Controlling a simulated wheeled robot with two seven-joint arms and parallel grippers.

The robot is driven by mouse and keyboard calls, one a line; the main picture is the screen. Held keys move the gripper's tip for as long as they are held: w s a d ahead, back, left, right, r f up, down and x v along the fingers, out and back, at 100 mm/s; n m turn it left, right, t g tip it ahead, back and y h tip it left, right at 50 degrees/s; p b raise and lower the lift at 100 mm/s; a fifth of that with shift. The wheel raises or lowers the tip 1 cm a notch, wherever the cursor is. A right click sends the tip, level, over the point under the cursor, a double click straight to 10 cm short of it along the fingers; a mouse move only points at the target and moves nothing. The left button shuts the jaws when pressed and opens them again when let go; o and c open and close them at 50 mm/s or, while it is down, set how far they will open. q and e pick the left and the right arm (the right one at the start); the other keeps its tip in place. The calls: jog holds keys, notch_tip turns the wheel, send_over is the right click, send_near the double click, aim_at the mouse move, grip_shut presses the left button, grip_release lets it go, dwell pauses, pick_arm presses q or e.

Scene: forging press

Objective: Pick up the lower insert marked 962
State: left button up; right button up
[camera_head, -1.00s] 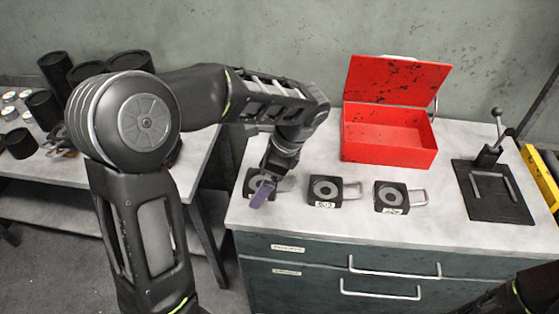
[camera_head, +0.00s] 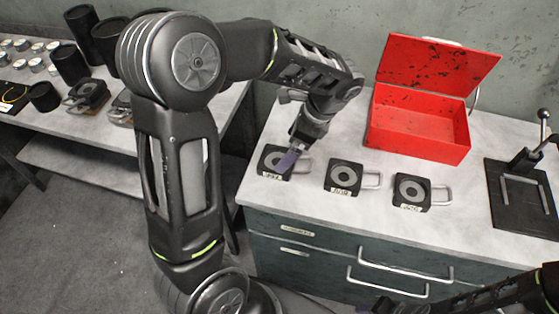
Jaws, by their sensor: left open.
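Three dark square inserts with round grey rings and side handles lie in a row on the cabinet top. The left insert (camera_head: 270,162) has a small front label that seems to read 962, though it is tiny. The middle insert (camera_head: 344,176) and right insert (camera_head: 411,190) have labels I cannot read surely. My right gripper (camera_head: 385,306) is partly in view at the bottom edge.
An open red box (camera_head: 418,128) stands behind the inserts. A black fixture with a lever (camera_head: 522,195) is at the right. A second table (camera_head: 85,165) at left holds black cylinders and other parts. The cabinet top (camera_head: 300,130) is clear between inserts and box.

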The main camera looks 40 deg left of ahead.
aim_at(282, 156)
pick_arm(q)
jog(key=p+x, duration=0.1)
jog(key=x, duration=0.4)
jog(key=shift+s+f, duration=0.1)
jog(key=shift+s, duration=0.1)
jog(key=shift+c, duration=0.2)
dwell(0.4)
jog(key=c, duration=2)
jog(key=shift+o, duration=0.2)
jog(key=shift+w, duration=0.1)
